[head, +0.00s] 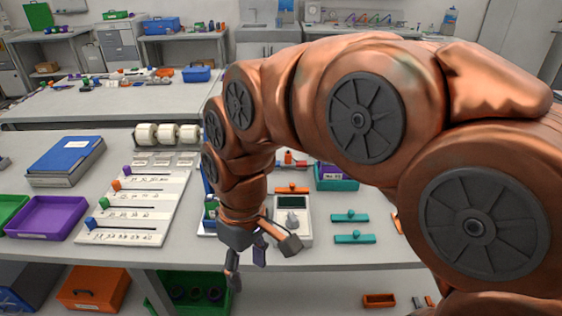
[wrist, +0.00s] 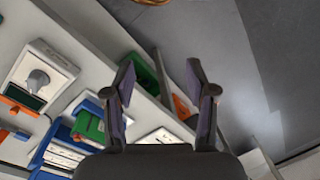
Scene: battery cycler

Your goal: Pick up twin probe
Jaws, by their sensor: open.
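I cannot tell for certain which object is the twin probe. An orange bar with small knobs (head: 292,189) lies at the top of a white meter (head: 291,222) with a dial and dark display. Two teal bars with knobs, an upper one (head: 350,216) and a lower one (head: 354,238), lie to the right of the meter. My gripper (head: 246,268) hangs at the table's front edge, left of and below the meter. In the wrist view my gripper (wrist: 160,80) is open, with nothing between its fingers. The meter (wrist: 42,72) shows at the left there.
A blue tray with a green block (wrist: 90,126) lies close left of the fingers in the wrist view. A white board with coloured sliders (head: 130,208), a purple tray (head: 47,218) and white rolls (head: 167,133) occupy the table's left. Grey floor (wrist: 225,40) lies beyond the edge.

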